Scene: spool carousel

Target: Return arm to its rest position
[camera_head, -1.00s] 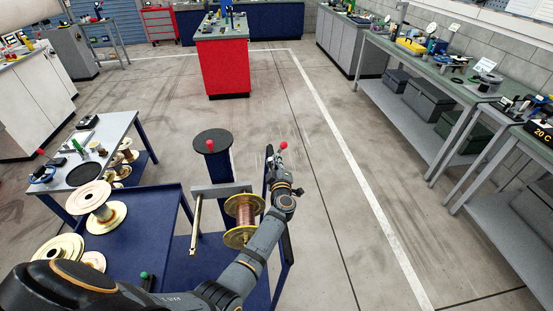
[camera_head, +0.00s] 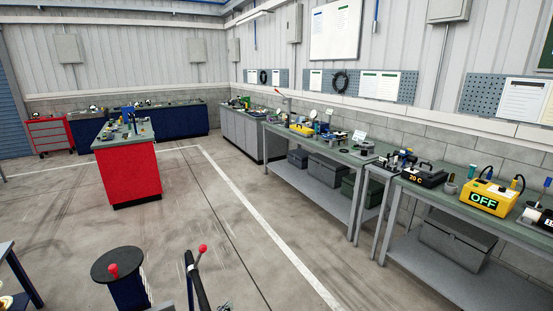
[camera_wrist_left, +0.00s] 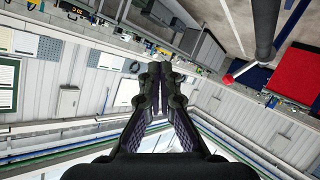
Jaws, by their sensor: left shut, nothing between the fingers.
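My left gripper (camera_wrist_left: 153,78) shows in the left wrist view, its two dark fingers close together with nothing between them. The wrist view is tilted, with walls and benches around the fingers. In the head view I cannot clearly make out my left gripper or arm. My right gripper is in neither view. At the bottom of the head view, a dark lever (camera_head: 197,287) has a red knob (camera_head: 203,248) on top.
A red cabinet (camera_head: 130,177) stands on open floor ahead. Green-topped benches (camera_head: 330,146) with tools and grey bins line the right wall. The floor between is clear.

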